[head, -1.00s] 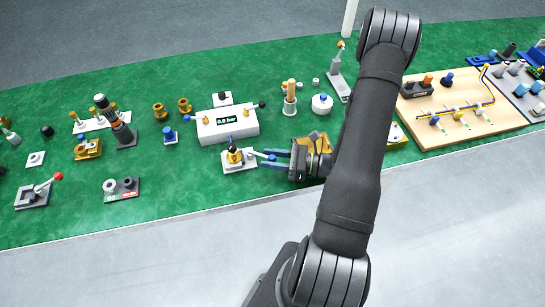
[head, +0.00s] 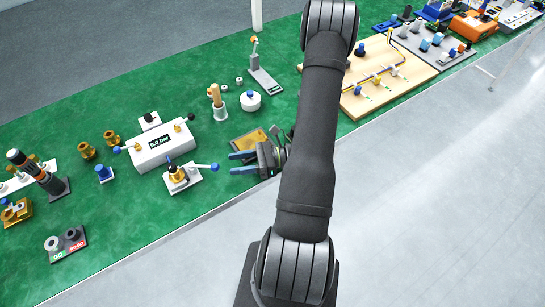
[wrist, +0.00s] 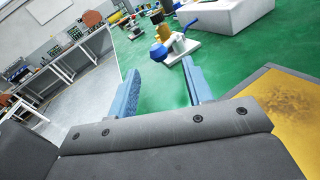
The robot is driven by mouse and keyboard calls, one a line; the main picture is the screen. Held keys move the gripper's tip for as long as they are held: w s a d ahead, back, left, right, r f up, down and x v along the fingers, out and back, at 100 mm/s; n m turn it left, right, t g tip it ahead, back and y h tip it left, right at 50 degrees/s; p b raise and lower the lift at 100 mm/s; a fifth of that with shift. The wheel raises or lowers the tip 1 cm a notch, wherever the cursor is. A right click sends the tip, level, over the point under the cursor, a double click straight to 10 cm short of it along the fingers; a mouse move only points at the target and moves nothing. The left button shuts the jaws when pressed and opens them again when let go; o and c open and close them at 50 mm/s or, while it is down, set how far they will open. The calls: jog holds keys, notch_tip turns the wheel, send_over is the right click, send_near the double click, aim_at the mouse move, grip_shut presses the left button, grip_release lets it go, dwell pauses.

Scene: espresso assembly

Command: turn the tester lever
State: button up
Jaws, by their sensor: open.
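The white tester box (head: 152,157) carries a display reading 0.0 bar and a ball-ended handle at each side. In front of it, a white base plate (head: 188,184) holds a brass valve (head: 177,175) with a lever (head: 203,167) that points right and ends in a blue ball. In the wrist view the blue ball (wrist: 158,52) lies just beyond my fingertips. My gripper (head: 236,163) is open and empty, to the right of the lever ball and apart from it. Its two blue fingers (wrist: 160,70) have only green mat between them. I cannot tell which handle is the tester lever.
A yellow-topped plate (head: 250,140) lies behind my gripper. A round white pot (head: 250,101) and a wooden-handled piece (head: 217,98) stand farther back. A wooden board (head: 375,85) with blue pipework is at right. Green mat is clear between the valve base and my gripper.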

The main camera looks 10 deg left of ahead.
jog(key=v, duration=1)
jog(key=shift+d, duration=0.15)
